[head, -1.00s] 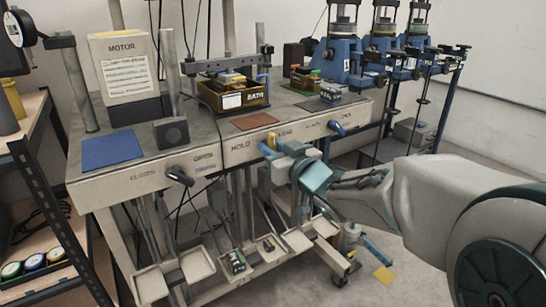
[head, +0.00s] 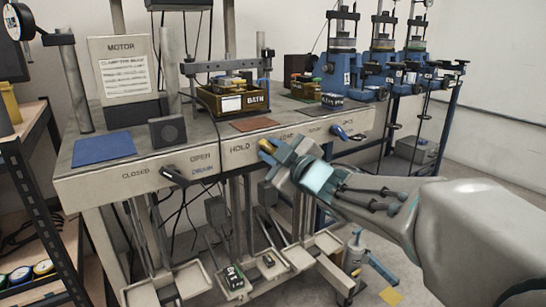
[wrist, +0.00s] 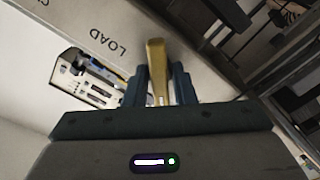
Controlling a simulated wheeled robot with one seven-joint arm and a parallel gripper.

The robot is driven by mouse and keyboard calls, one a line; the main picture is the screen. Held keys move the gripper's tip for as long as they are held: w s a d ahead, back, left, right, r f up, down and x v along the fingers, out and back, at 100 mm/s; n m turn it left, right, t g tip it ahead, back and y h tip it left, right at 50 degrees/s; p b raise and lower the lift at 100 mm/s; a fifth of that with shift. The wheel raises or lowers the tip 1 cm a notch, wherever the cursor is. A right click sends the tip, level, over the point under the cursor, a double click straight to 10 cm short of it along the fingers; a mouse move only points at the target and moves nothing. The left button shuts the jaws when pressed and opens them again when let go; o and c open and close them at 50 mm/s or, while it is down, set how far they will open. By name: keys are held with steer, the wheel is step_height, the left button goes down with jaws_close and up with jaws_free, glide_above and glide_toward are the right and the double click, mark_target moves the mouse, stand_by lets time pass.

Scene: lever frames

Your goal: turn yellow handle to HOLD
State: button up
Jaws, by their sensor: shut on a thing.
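The yellow handle (head: 265,146) is on the front panel of the bench, between the HOLD label (head: 240,147) and the LOAD label (head: 287,137). Its visible end leans up and left, toward HOLD. My gripper (head: 274,152) is shut on the handle, and its body hides the handle's lower part and pivot in the head view. In the wrist view the handle (wrist: 156,62) stands between my two fingers, with the LOAD label (wrist: 109,36) to its left.
A black handle (head: 174,176) is at the left by CLOSED and OPEN. A blue handle (head: 340,131) is on the panel to the right. A BATH box (head: 232,104) stands on the bench above. Hanging trays (head: 236,283) are below the panel.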

steer(key=shift+f+n, duration=0.1)
steer(key=shift+n, duration=0.2)
steer(key=o, duration=0.8)
